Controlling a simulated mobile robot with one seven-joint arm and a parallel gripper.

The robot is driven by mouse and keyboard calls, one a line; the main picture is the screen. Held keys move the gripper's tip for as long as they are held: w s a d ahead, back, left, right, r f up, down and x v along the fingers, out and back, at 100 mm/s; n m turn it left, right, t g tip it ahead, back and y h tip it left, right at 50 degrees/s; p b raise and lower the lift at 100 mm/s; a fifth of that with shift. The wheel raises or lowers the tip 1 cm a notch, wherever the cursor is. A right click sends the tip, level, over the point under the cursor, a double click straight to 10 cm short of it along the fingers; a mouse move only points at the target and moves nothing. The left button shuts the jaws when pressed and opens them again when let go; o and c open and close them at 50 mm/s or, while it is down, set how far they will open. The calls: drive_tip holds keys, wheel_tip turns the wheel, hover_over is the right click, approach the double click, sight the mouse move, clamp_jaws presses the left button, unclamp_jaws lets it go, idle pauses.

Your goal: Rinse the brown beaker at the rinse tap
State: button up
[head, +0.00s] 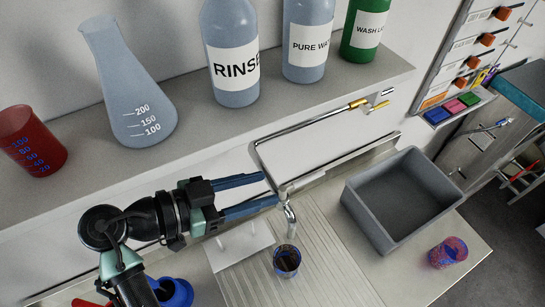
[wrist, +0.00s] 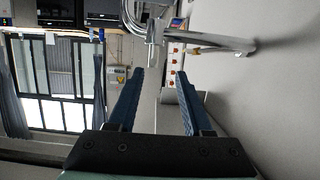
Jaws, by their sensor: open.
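The brown beaker (head: 287,261) stands upright on the ribbed drainboard (head: 335,268) in the head view, just below the spout end of the rinse tap (head: 290,216). It looks dark inside; I cannot tell what it holds. No water stream shows. My gripper (head: 271,188) is open and empty, its blue fingers beside the tap's bent spout and above and left of the beaker. In the wrist view my gripper (wrist: 161,76) is also open with nothing between the fingers. The tap's metal pipe (wrist: 215,42) shows beyond the fingertips there. The beaker is not visible in the wrist view.
A grey basin (head: 405,195) stands right of the drainboard, with a pink-and-blue patterned beaker (head: 448,252) near it. A shelf above holds a red beaker (head: 32,140), a conical flask (head: 130,85) and several bottles. A blue vessel (head: 174,293) sits near my arm.

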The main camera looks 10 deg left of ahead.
sight(311, 180)
drive_tip(key=p+x, duration=0.1)
drive_tip(key=x, duration=0.2)
drive_tip(key=p+x, duration=0.2)
drive_tip(key=x, duration=0.2)
drive_tip(key=s+d+p+x, duration=0.1)
drive_tip(key=p+x, duration=0.1)
drive_tip(key=x, duration=0.1)
drive_tip(key=shift+w+d+r, duration=0.1)
drive_tip(key=shift+w+d, duration=0.15)
drive_tip(key=shift+w+d+f, duration=0.35)
drive_tip(key=shift+w, duration=0.1)
drive_tip(key=shift+s, duration=0.1)
drive_tip(key=shift+c, duration=0.7)
clamp_jaws()
